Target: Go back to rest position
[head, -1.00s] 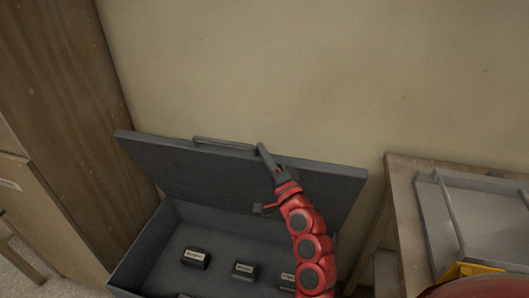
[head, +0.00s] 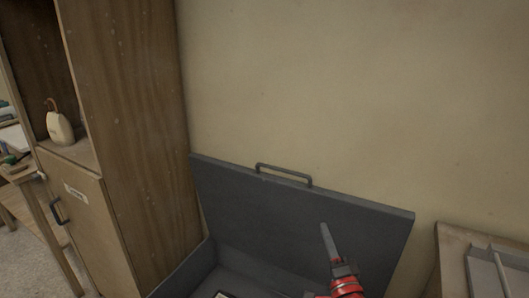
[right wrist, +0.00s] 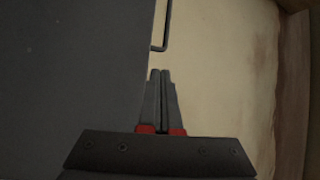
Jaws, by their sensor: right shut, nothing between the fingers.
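My right gripper (head: 324,232) is at the lower right of the head view, in front of the raised dark grey lid of a box. Its fingers point up and are shut with nothing between them. In the right wrist view the shut fingers (right wrist: 160,75) show in the middle, with the dark lid (right wrist: 70,80) on the left and the pale wall beyond. The lid (head: 290,210) stands open, with a bar handle (head: 284,174) on its top edge. My left gripper is not in view.
The open grey box (head: 190,270) is mostly cut off below. A tall wooden cabinet (head: 130,120) stands on the left, with a cream bottle (head: 59,126) on its shelf. A wooden table (head: 452,255) with a grey tray (head: 500,275) is at the right. The plaster wall (head: 360,90) is bare.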

